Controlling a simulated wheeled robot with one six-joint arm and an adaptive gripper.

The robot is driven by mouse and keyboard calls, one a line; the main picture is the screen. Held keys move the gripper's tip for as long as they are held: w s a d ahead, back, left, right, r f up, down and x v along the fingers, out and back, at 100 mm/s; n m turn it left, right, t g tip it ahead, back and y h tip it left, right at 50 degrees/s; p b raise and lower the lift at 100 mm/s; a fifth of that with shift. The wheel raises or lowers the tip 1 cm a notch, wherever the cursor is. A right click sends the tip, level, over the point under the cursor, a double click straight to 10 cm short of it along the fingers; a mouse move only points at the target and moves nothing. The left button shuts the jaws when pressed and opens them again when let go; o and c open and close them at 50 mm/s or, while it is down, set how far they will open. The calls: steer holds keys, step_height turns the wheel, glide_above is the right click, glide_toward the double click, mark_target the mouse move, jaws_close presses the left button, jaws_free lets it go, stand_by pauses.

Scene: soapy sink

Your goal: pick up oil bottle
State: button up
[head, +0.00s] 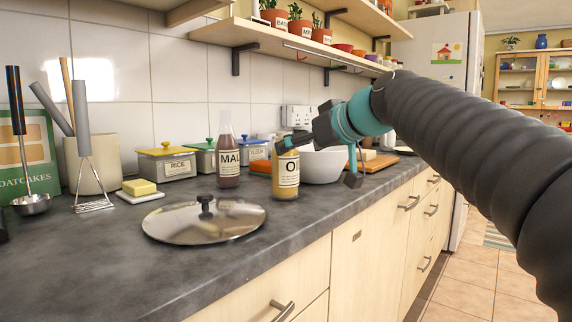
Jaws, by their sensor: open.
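The oil bottle (285,184) stands upright on the grey counter near its front edge. It is yellow with a pale label, of which only the start shows. My gripper (318,162) is open, above and to the right of the bottle. One dark finger crosses in front of the bottle's top and hides its neck; the other finger hangs to the right, clear of it. I cannot tell whether the finger touches the bottle. A malt bottle (229,160), dark with a pale label, stands to its left.
A steel lid (204,219) with a black knob lies at the front left. A white bowl (323,166) and a wooden board (372,163) are behind my gripper. Labelled tins, such as the rice tin (167,163), line the wall. A shelf (290,45) runs above.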

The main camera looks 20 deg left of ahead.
mark_target(285, 155)
steer(key=shift+p+x, duration=0.3)
steer(key=shift+x, duration=2.75)
steer(key=c, duration=1.5)
step_height(285, 155, up, 13)
steer(key=p, duration=0.5)
steer(key=shift+p, duration=0.4)
steer(key=shift+r, duration=0.9)
